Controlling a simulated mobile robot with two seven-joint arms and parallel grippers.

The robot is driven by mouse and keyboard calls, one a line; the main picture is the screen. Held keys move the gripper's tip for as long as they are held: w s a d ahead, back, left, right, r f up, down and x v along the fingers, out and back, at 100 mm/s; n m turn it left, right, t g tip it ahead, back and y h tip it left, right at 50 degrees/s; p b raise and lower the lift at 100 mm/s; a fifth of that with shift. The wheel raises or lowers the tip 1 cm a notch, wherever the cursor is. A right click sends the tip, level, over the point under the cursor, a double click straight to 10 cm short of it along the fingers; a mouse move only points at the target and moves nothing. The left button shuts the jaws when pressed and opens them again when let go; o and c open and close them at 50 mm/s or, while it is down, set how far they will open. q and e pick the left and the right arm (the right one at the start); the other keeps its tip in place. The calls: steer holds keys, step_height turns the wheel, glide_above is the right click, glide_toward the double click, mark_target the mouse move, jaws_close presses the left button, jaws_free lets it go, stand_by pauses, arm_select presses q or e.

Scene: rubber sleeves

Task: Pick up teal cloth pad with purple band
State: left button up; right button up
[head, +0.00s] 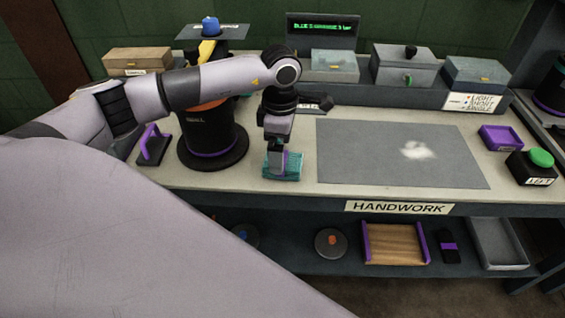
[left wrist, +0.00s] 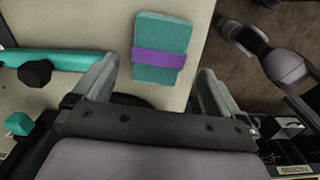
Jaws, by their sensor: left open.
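The teal cloth pad (head: 295,168) lies on the bench near its front edge, left of the grey mat. In the left wrist view the pad (left wrist: 164,33) is a teal rectangle with a purple band (left wrist: 158,60) across it. My left gripper (head: 281,158) points down over the pad and hides part of it in the head view. In the left wrist view my left gripper (left wrist: 158,72) is open, with one finger on each side of the pad and a gap to both. I cannot tell how high the fingertips are. My right gripper is not in view.
A dark round stand (head: 211,145) and a purple holder (head: 154,145) are left of the pad. The grey mat (head: 360,160) bears a white smudge. Boxes (head: 403,68) line the back. A purple tray (head: 500,138) and a green button (head: 541,158) are at right.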

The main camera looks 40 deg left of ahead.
arm_select(q)
steer(key=shift+w+d+f+p, duration=0.15)
steer(key=shift+f+p, duration=0.25)
steer(key=shift+f, duration=1.95)
steer(key=c, duration=1.1)
steer(key=shift+o, duration=0.2)
steer(key=shift+r, duration=0.1)
step_height(320, 180, up, 20)
steer(key=b, duration=0.1)
steer(key=o, duration=0.5)
steer(key=c, duration=0.4)
